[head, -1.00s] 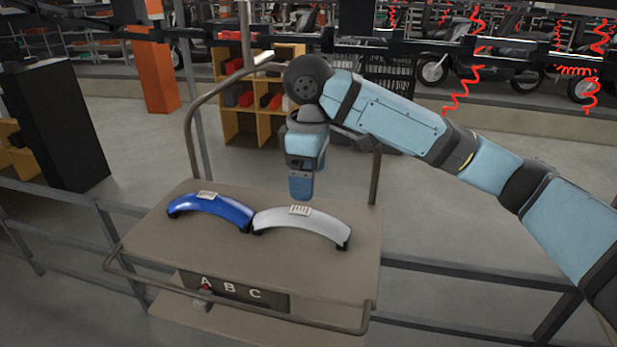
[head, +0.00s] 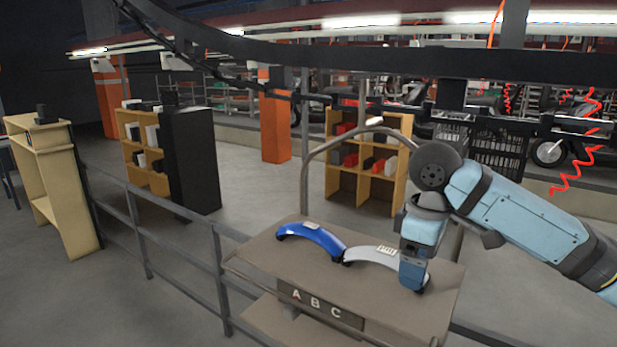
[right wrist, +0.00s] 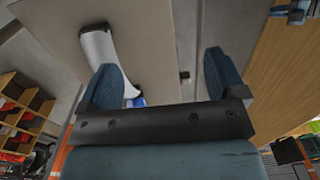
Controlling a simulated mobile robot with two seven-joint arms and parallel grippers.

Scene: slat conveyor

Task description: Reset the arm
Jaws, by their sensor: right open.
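My right gripper (head: 413,276) hangs over the right part of a cart top, pointing down. In the right wrist view its two blue fingers (right wrist: 163,88) are apart with nothing between them. A silver curved fender (head: 371,256) lies on the cart top, its right end hidden behind the gripper in the head view. It also shows in the right wrist view (right wrist: 98,46), beside the left finger. A blue curved fender (head: 312,236) lies to its left. Both carry a small white label. My left gripper is not in view.
The cart (head: 275,258) has a tubular handle and a dark A B C plate (head: 318,303). A grey railing (head: 218,270) runs along its left. Shelves (head: 362,190), a black cabinet (head: 190,160) and an orange pillar (head: 273,115) stand behind, across open floor.

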